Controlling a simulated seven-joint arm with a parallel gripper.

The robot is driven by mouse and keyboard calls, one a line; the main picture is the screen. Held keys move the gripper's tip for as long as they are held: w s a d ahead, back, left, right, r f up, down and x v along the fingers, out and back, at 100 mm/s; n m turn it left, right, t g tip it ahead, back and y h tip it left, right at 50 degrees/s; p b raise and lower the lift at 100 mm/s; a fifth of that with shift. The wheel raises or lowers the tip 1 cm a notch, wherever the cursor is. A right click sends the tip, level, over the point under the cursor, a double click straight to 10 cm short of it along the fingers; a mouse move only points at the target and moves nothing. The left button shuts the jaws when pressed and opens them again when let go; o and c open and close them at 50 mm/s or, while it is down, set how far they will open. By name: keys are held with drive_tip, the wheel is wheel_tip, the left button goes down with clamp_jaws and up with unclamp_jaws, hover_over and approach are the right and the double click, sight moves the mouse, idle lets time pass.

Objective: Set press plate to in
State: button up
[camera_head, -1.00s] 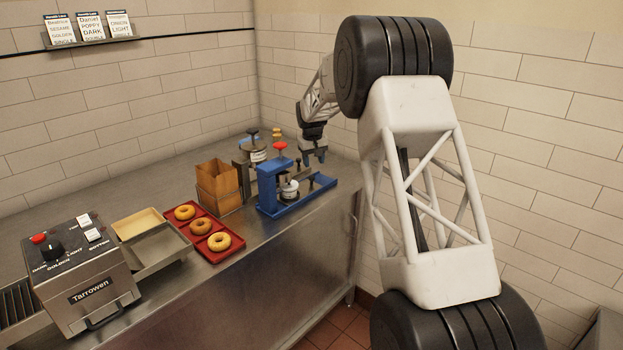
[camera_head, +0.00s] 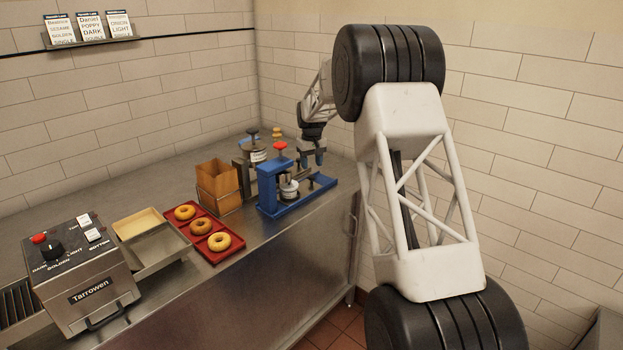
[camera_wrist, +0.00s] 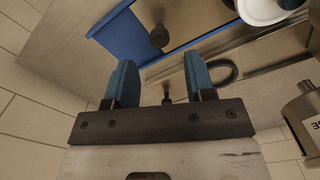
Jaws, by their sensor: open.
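My gripper (camera_head: 313,161) is open and empty, above the base's right part. Its two blue fingers (camera_wrist: 157,85) are apart, with a small dark peg (camera_wrist: 167,98) seen between them.
A brown box (camera_head: 217,187) and a red tray (camera_head: 207,244) of bagels stand left of the press. A metal canister (camera_head: 258,148) is behind it. The toaster (camera_head: 82,277) is at far left. The tiled wall is close behind my arm.

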sight(311, 176)
drive_tip(key=shift+f, duration=3.25)
drive_tip(key=shift+c, duration=0.5)
clamp_jaws()
